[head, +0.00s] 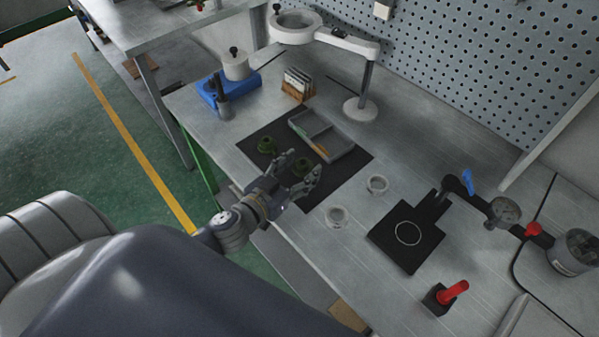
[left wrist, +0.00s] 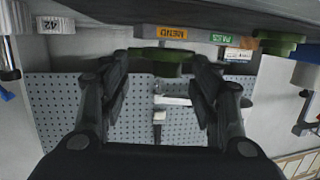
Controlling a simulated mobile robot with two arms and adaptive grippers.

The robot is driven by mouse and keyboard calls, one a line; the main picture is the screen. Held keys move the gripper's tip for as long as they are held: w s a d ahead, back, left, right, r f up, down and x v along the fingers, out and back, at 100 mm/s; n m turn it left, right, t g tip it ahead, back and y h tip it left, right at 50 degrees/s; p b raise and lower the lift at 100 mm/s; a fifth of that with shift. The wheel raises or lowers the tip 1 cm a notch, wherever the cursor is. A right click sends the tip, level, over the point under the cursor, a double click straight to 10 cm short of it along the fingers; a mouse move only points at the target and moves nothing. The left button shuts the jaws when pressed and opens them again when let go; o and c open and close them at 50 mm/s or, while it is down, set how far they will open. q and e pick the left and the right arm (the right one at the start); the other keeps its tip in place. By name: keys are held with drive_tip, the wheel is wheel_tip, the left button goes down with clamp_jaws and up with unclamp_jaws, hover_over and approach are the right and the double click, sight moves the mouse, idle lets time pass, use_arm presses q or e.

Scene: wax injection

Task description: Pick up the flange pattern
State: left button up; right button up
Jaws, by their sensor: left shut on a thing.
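A green flange pattern (head: 303,164) is at the fingers of my left gripper (head: 297,176), over the dark mat (head: 347,172). In the left wrist view, the green flange pattern (left wrist: 160,57) sits between the two fingers of the left gripper (left wrist: 161,76), which is shut on it. The fingers hide part of it, and I cannot tell whether it still touches the mat. A second green pattern (head: 267,145) lies on the mat to the left; it also shows in the left wrist view (left wrist: 278,42). My right gripper is not in view.
A grey divided tray (head: 341,151) stands behind the left gripper. Two small light cups (head: 377,184) (head: 337,216) and a black plate (head: 398,250) are to the right. A magnifier lamp (head: 361,108) and a blue-based device (head: 232,94) stand farther back.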

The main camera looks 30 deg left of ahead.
use_arm(q)
drive_tip(key=s+d+b, duration=0.1)
drive_tip(key=s+d, duration=0.1)
drive_tip(key=s, duration=0.2)
drive_tip(key=s+d+r+b, duration=0.1)
drive_tip(key=s+d, duration=0.2)
drive_tip(key=s, duration=0.1)
drive_tip(key=s+d+b, duration=0.2)
drive_tip(key=s+d, duration=0.1)
drive_tip(key=s, duration=0.1)
drive_tip(key=shift+s+r, duration=0.3)
drive_tip(key=shift+s, duration=0.05)
drive_tip(key=shift+s+d+r, duration=0.2)
drive_tip(key=shift+s, duration=0.25)
drive_tip(key=w+a+r+n+y, duration=0.2)
drive_tip(key=w+a+r, duration=0.2)
drive_tip(key=w+r, duration=0.55)
drive_tip(key=shift+m+h, duration=0.9)
drive_tip(key=s+d+f, duration=0.1)
drive_tip(key=s+f, duration=0.2)
drive_tip(key=s+d+f, duration=0.1)
drive_tip(key=s+f, duration=0.2)
drive_tip(key=s+d+f, duration=0.1)
drive_tip(key=s+f, duration=0.2)
drive_tip(key=shift+d+f, duration=0.15)
drive_tip(key=shift+d, duration=0.15)
drive_tip(key=shift+s+d+f, duration=0.15)
drive_tip(key=shift+s+d, duration=0.1)
drive_tip(key=shift+s, duration=0.05)
